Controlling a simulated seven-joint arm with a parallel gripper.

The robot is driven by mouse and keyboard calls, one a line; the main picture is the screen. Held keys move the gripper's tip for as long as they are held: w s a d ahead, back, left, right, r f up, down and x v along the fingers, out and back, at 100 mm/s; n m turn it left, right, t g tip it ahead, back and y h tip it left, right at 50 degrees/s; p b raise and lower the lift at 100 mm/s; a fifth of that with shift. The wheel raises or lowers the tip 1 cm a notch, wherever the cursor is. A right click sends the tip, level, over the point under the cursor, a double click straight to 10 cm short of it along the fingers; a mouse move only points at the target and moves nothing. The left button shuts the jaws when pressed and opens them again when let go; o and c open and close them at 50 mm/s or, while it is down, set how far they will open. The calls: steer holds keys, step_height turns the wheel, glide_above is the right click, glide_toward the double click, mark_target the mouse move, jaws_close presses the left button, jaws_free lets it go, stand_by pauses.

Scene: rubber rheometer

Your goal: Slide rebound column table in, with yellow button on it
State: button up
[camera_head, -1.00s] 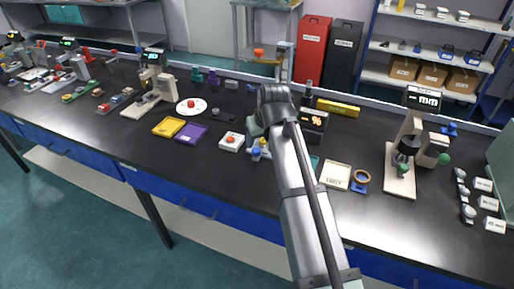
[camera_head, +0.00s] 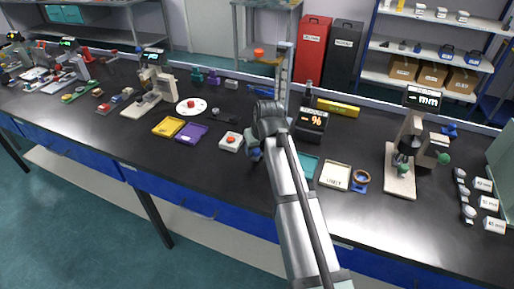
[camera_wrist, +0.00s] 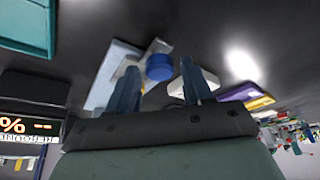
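The rebound column (camera_head: 283,75) stands behind my arm, its lower part hidden. In the wrist view, a pale blue plate (camera_wrist: 108,72) bears a light grey part and a blue round knob (camera_wrist: 159,67). The knob also shows in the head view (camera_head: 256,154), beside my wrist. I take this as the column's table, but cannot be sure. My gripper (camera_wrist: 160,66) is open, its fingers apart, with the knob seen between their tips. I cannot tell whether they touch it. No yellow button can be made out on the table now; my arm covers much of it in the head view.
The percent display (camera_head: 312,121) stands right of my arm. A white block with an orange button (camera_head: 231,141) lies close on the left. Purple (camera_head: 191,134) and yellow (camera_head: 168,127) trays lie further left. A teal tray (camera_head: 308,165) and cream tray (camera_head: 335,176) are on the right.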

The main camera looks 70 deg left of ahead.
jaws_close()
stand_by(0.4)
steer(key=w+a, duration=0.8)
steer(key=shift+a, duration=0.1)
steer(key=shift+w+r, duration=0.1)
steer(key=shift+c, duration=0.5)
jaws_free()
steer(key=o, duration=0.3)
steer(key=v, duration=1.3)
steer(key=shift+d+r, duration=0.25)
